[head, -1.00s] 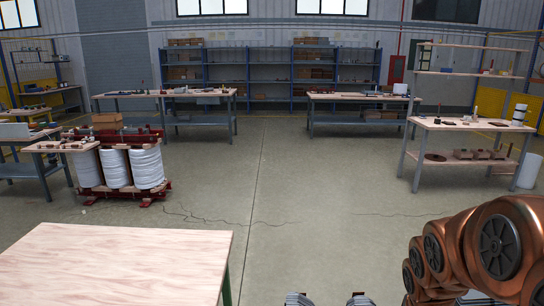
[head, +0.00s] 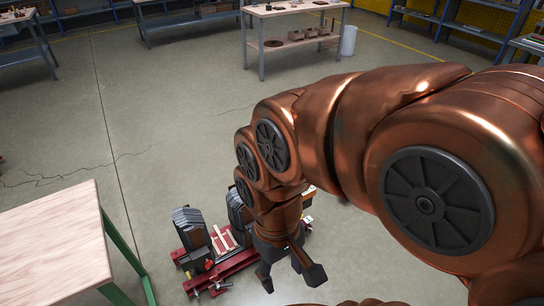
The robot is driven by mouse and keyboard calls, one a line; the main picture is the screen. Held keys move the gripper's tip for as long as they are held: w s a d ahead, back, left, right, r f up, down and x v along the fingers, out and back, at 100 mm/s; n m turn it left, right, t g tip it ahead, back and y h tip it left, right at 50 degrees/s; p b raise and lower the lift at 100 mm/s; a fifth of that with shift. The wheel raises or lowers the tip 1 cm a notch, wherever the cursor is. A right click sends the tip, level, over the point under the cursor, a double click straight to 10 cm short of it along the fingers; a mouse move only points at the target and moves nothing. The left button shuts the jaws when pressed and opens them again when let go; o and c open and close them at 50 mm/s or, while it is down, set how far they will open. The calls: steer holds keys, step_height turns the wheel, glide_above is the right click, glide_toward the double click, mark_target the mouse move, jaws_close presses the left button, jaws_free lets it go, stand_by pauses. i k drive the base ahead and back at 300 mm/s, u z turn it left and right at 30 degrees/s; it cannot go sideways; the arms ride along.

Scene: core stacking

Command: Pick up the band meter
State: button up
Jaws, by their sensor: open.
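I cannot make out a band meter in the head view; any small tool is too small to tell apart or hidden behind my arm. My gripper (head: 289,279) hangs at the lower middle, pointing down, with its dark fingers apart and nothing visible between them. It appears in front of the right side of a red frame (head: 236,263) on the floor. Dark upright core stacks (head: 191,230) stand on this frame, and my copper arm and gripper hide part of it.
A wooden table (head: 50,245) with green legs stands at the left. A workbench (head: 292,9) with small items stands at the back, beside a white cylinder (head: 348,40). The floor between the table and the back benches is open.

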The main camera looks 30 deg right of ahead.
mark_target(312, 192)
steer(key=z, duration=2.1)
steer(key=i, duration=0.75)
steer(key=u, duration=2.1)
steer(key=i, duration=0.4)
